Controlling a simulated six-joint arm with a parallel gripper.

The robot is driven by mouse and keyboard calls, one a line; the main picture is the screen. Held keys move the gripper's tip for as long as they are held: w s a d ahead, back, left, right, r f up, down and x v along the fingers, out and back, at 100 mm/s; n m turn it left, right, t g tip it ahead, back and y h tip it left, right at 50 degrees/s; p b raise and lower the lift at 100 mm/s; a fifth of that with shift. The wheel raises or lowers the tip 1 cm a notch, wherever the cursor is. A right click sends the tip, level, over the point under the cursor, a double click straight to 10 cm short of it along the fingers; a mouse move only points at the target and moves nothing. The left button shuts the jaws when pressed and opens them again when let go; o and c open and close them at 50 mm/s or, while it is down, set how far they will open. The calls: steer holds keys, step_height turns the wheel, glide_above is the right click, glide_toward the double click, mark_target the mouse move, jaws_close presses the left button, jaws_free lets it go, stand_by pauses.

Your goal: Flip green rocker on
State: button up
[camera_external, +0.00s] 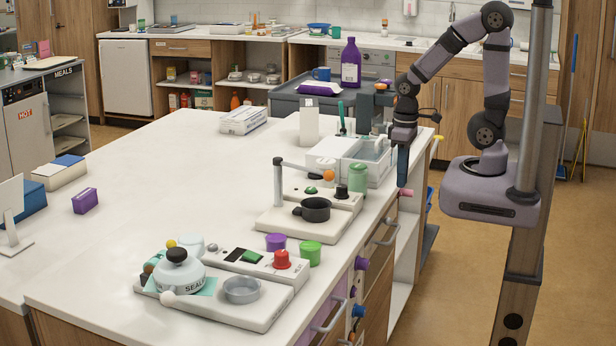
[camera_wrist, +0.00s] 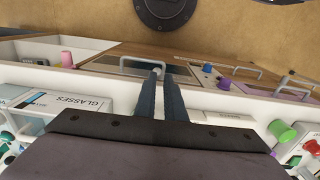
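The green rocker (camera_external: 253,257) sits in a panel on the white console at the near end of the counter, beside a black plate (camera_external: 236,254) and left of a red knob (camera_external: 281,259). My gripper (camera_external: 403,182) points down at the counter's right edge, beside the white-grey box, well behind and right of the rocker. In the wrist view its two dark blue fingers (camera_wrist: 161,76) stand with a narrow gap and nothing between them.
A black pan (camera_external: 316,209) on a second console, with a raised post, lies between gripper and rocker. The counter's left half is mostly clear.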

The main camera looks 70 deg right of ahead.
steer(key=w+a+r+n+y+p, duration=0.1)
steer(key=w+a+r, duration=0.1)
steer(key=w+a, duration=0.1)
steer(key=w+a+r+n+t+y+p, duration=0.1)
steer(key=w+a+r, duration=0.2)
steer(key=w, duration=0.1)
steer(key=w+a+r+n+y+p, duration=0.1)
steer(key=w+a+r, duration=0.2)
steer(key=shift+w+a+r+n+t, duration=0.15)
steer(key=shift+a+n+t, duration=0.15)
steer(key=shift+a, duration=0.05)
jaws_close()
steer(key=w+a+n+y+b, duration=0.2)
steer(key=a+n, duration=0.3)
steer(key=a, duration=0.4)
steer(key=w+a+r+n+y+b, duration=0.1)
steer(key=w+a+n+y+b, duration=0.1)
steer(key=w+a+n, duration=0.3)
steer(key=w+a+n+y+b, duration=0.2)
steer(key=a+n, duration=0.3)
steer(key=a, duration=0.9)
steer(key=shift+w+r+b, duration=0.2)
steer(key=shift+w+b, duration=0.6)
steer(key=shift+b, duration=0.05)
